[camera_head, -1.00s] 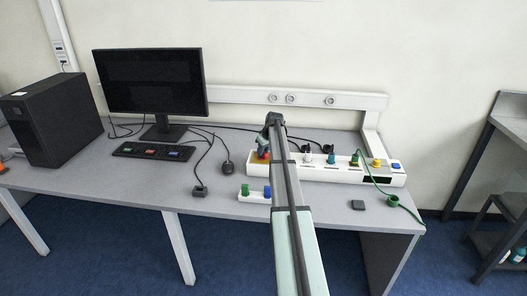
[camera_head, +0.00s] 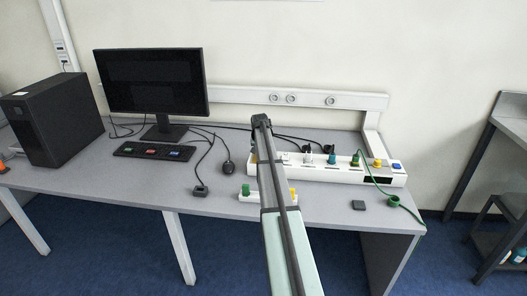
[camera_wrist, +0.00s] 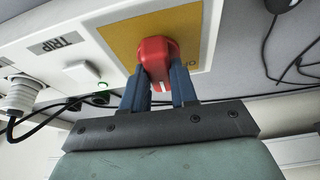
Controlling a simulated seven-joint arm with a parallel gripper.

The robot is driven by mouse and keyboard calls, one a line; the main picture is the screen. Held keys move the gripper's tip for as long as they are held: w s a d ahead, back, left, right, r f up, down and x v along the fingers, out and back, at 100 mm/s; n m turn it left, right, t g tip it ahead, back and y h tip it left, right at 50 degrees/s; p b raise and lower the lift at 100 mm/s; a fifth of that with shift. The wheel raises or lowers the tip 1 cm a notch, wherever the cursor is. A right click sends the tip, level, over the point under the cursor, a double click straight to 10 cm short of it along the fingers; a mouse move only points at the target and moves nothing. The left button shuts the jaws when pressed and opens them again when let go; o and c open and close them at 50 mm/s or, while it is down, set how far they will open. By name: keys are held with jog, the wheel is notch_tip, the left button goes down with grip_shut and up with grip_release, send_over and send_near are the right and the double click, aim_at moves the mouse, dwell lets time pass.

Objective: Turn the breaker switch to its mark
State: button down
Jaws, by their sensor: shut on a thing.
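The breaker switch is a red knob (camera_wrist: 157,60) on a yellow plate (camera_wrist: 118,38) on the white panel. It shows close up in the wrist view. A short white line shows on the knob's near edge, close to partly hidden lettering on the plate. My gripper (camera_wrist: 160,78) has its two blue-grey fingers on either side of the knob and is shut on it. In the head view my arm hides the knob and the fingers; only a bit of the yellow plate (camera_head: 254,158) shows. I cannot tell the mark clearly.
The long white panel (camera_head: 345,175) carries more knobs and plugs. A small block with green (camera_head: 245,190) and yellow pegs stands in front. A monitor (camera_head: 152,82) stands left.

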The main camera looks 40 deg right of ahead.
jog(key=m, duration=0.1)
jog(key=m+g, duration=0.1)
jog(key=m, duration=0.1)
jog(key=m+g, duration=0.1)
jog(key=m, duration=0.1)
jog(key=shift+a+f+h, duration=0.15)
jog(key=shift+f+h, duration=0.1)
jog(key=shift+h, duration=0.15)
jog(key=shift+m+g, duration=0.5)
jog(key=shift+m, duration=1.1)
jog(key=shift+a, duration=0.1)
jog(key=c, duration=0.9)
grip_release()
jog(key=shift+w, duration=0.15)
jog(key=shift+r, duration=0.1)
jog(key=v, duration=1.3)
jog(key=shift+a+r, duration=0.15)
jog(key=shift+r, duration=0.15)
jog(key=shift+a, duration=0.1)
